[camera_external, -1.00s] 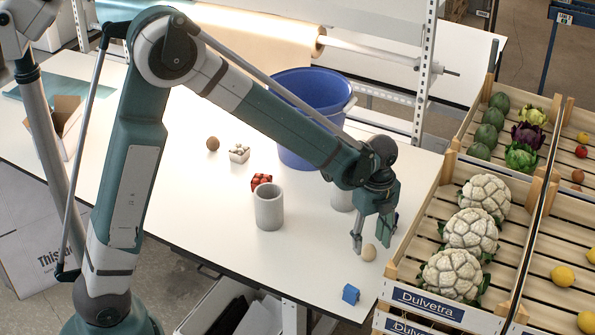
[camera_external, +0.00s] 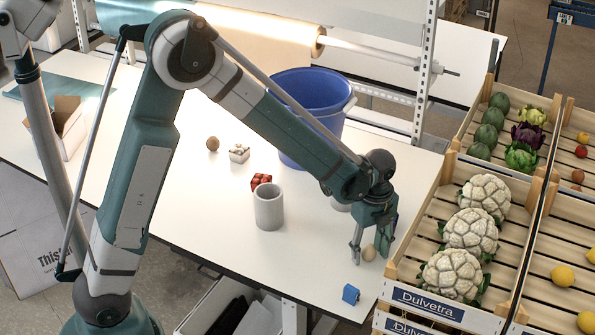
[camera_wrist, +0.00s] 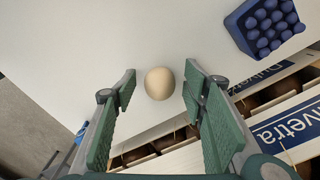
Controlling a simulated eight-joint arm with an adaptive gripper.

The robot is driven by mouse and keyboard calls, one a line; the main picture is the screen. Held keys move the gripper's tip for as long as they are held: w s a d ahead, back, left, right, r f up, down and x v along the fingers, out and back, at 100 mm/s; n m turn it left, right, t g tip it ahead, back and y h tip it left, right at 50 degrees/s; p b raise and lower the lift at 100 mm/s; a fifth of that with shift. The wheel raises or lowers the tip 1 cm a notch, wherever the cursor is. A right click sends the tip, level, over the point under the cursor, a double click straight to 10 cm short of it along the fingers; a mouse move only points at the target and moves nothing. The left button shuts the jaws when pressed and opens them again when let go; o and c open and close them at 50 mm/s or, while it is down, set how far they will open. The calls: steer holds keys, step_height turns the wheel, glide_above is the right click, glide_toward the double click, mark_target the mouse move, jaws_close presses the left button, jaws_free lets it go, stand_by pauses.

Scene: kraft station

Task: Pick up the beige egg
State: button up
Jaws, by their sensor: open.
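The beige egg (camera_external: 369,253) lies on the white table (camera_external: 215,205) near its right front corner. In the wrist view the egg (camera_wrist: 159,83) sits between the tips of my open fingers, with a gap on each side. My gripper (camera_external: 371,250) points down at the egg, its fingers on either side of it in the external view. It holds nothing. Another egg, brown (camera_external: 212,144), lies far to the left on the table.
A blue block (camera_external: 350,294) with a knobbed face is in front of the egg. A grey cylinder (camera_external: 268,208), a red block (camera_external: 261,181), a small white item (camera_external: 239,153) and a blue bucket (camera_external: 318,100) stand further back. A wooden crate of cauliflowers (camera_external: 406,267) is close on the right.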

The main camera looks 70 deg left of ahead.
steer(key=shift+c, duration=0.2)
steer(key=c, duration=0.8)
steer(key=shift+r, duration=5)
